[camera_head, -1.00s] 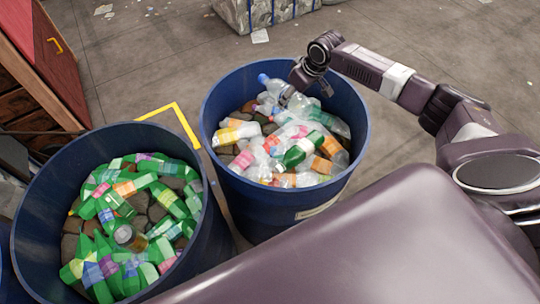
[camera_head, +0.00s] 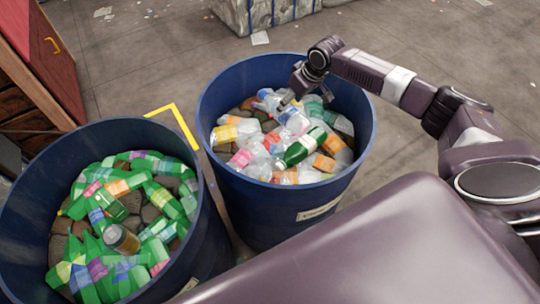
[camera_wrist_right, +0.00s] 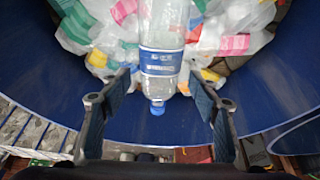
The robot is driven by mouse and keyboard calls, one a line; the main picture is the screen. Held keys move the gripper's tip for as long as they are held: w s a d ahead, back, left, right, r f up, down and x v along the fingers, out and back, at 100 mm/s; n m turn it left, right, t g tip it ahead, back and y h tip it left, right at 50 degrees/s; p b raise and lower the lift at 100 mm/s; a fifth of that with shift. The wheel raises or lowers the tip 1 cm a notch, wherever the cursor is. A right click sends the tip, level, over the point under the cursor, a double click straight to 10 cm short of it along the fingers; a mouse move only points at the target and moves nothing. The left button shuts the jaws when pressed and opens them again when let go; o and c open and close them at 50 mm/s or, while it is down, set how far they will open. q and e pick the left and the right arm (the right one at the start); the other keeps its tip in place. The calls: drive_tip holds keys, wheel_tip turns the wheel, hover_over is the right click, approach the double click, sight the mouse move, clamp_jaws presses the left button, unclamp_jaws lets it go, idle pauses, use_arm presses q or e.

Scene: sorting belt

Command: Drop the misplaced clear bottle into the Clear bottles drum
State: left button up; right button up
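The clear bottle (camera_wrist_right: 163,62) has a blue label and blue cap. In the right wrist view it lies between the spread fingers of my right gripper (camera_wrist_right: 160,103), cap toward me, with gaps on both sides. In the head view my right gripper (camera_head: 298,88) is over the inside of the right blue drum (camera_head: 215,168), which holds mostly clear bottles. A blue-capped bottle (camera_head: 268,97), seemingly the same one, is low in that drum beside the gripper. Whether it rests on the pile is hard to tell. The drum's label (camera_head: 318,209) is unreadable. My left gripper is out of view.
A dark green bottle (camera_head: 300,148) lies among the clear ones. A red cabinet (camera_head: 48,60) is at the upper left. The floor behind is mostly open.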

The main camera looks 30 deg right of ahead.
drive_tip(key=shift+o, duration=0.6)
drive_tip(key=v, duration=1.2)
